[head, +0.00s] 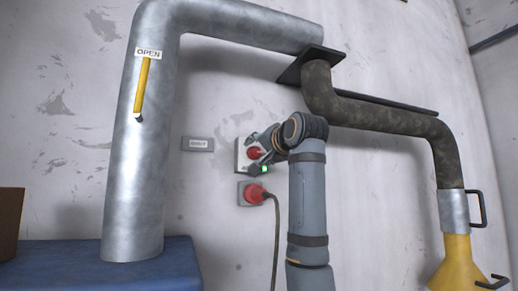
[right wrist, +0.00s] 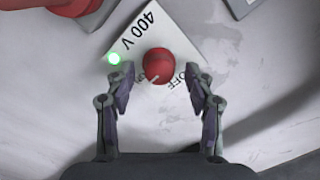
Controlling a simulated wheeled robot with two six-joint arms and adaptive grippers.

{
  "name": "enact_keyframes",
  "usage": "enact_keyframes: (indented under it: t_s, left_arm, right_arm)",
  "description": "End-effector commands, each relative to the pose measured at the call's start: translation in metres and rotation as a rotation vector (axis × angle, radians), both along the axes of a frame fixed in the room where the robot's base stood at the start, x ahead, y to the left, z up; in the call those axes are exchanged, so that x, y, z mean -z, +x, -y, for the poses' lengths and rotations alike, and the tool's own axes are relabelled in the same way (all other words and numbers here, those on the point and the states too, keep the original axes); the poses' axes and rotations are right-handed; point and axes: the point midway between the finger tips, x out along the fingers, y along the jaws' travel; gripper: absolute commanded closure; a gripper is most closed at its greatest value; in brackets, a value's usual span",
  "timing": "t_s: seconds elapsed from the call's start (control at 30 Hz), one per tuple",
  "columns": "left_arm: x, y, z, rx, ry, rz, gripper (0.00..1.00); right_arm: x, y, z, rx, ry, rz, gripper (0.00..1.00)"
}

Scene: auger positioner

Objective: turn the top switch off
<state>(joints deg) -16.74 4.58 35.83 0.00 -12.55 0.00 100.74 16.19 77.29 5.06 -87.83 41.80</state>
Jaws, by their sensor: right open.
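The top switch is a red round knob (right wrist: 159,66) on a white box (right wrist: 197,24) marked "400 V", with "OFF" printed beside the knob. A green light (right wrist: 114,58) glows on the box. In the head view the box (head: 241,147) is on the wall, with its red knob (head: 254,153) partly covered by my gripper. My right gripper (right wrist: 162,76) is open, with one finger on each side of the knob; I cannot tell whether they touch it. It also shows in the head view (head: 262,148). My left gripper is not in view.
A red plug in a socket (head: 251,193) sits just below the box, with a cable hanging down. A small grey plate (head: 198,144) is left of it. A large metal pipe (head: 148,180) with a yellow lever (head: 142,88) stands left; a dark pipe (head: 385,113) runs right.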

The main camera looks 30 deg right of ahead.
Motion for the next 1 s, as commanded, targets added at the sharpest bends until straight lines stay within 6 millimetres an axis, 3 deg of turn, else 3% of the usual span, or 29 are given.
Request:
enact_keyframes:
  t_s: [0.13, 0.5, 1.0]
  left_arm:
    - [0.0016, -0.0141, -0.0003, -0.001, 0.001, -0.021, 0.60]
    - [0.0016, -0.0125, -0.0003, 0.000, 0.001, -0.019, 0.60]
    - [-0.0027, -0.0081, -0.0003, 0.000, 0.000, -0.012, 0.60]
  right_arm:
    - [0.0007, 0.0000, 0.0000, 0.000, 0.000, -0.001, 0.49]
    - [0.0006, -0.0003, -0.0001, 0.000, 0.000, -0.001, 0.99]
    - [0.0001, 0.0002, 0.0000, 0.000, -0.139, -0.037, 1.00]
